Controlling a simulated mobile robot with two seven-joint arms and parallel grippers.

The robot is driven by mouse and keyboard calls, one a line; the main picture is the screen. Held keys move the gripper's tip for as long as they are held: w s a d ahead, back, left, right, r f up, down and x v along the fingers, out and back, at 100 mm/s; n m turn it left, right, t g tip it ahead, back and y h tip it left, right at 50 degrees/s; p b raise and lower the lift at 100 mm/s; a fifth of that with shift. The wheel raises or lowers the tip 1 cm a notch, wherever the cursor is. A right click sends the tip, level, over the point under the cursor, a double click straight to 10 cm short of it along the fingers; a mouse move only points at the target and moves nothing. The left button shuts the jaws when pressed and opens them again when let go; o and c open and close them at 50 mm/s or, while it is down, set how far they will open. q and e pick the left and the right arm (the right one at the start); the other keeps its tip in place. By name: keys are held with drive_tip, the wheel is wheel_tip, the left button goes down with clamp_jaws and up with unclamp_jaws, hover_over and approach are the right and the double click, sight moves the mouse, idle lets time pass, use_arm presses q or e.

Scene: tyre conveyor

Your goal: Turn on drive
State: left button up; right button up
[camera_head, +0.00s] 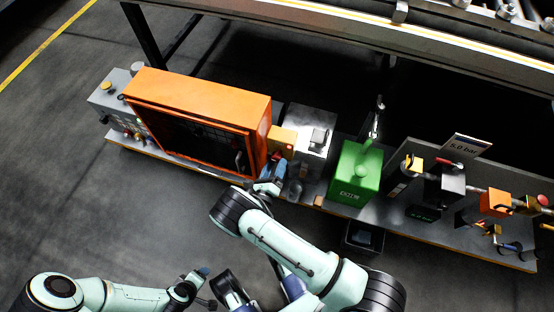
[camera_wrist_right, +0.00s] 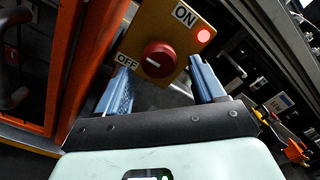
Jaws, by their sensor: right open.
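The drive switch is an orange-yellow box (camera_head: 282,140) at the right side of the orange cabinet. In the right wrist view it has a red rotary knob (camera_wrist_right: 158,57), an ON label (camera_wrist_right: 184,15), an OFF label (camera_wrist_right: 127,62) and a red lamp (camera_wrist_right: 203,35). The knob's white mark lies on the side toward OFF. My right gripper (camera_head: 271,178) is just in front of the box. Its blue fingers (camera_wrist_right: 162,86) are open and stand apart, with the knob in line between them, not gripped. My left gripper (camera_head: 196,278) is low in the head view, away from the switch.
A grey panel (camera_head: 307,128) and a green box (camera_head: 354,173) stand to the right. Valves and a 5.0 bar sign (camera_head: 466,146) are farther right. The floor in front is clear at left.

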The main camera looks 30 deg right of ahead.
sight(277, 161)
drive_tip(key=shift+x, duration=1.7)
use_arm(q)
drive_tip(key=shift+w+a+f, duration=0.25)
drive_tip(key=shift+w+a, duration=0.05)
drive_tip(key=shift+w, duration=0.15)
use_arm(e)
drive_tip(key=c, duration=1)
